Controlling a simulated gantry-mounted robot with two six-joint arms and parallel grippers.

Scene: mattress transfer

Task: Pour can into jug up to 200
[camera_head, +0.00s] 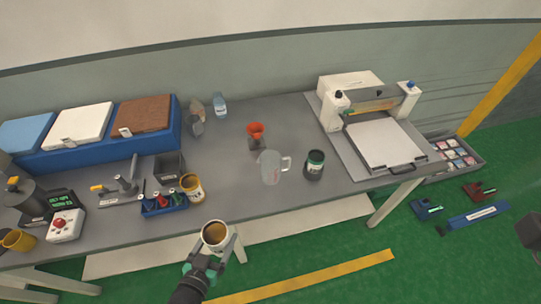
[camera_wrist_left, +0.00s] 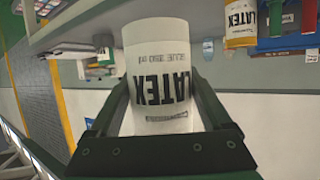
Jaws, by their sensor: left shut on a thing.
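My left gripper (camera_head: 208,258) is shut on a white can labelled LATEX (camera_wrist_left: 158,75). In the head view the can (camera_head: 215,235) is open at the top, with a tan surface inside, and held roughly upright in front of the table's front edge. The clear jug (camera_head: 270,168) stands on the table, up and to the right of the can and apart from it. Its handle points right. Its scale and any contents are too small to read. My right gripper is not identifiable in view.
A dark can (camera_head: 315,165) stands right of the jug, and an orange funnel (camera_head: 255,131) behind it. Another can (camera_head: 192,187) and a blue bottle caddy (camera_head: 164,204) are left. A white press-like machine (camera_head: 384,146) fills the right end. Table (camera_head: 225,168) is clear left of the jug.

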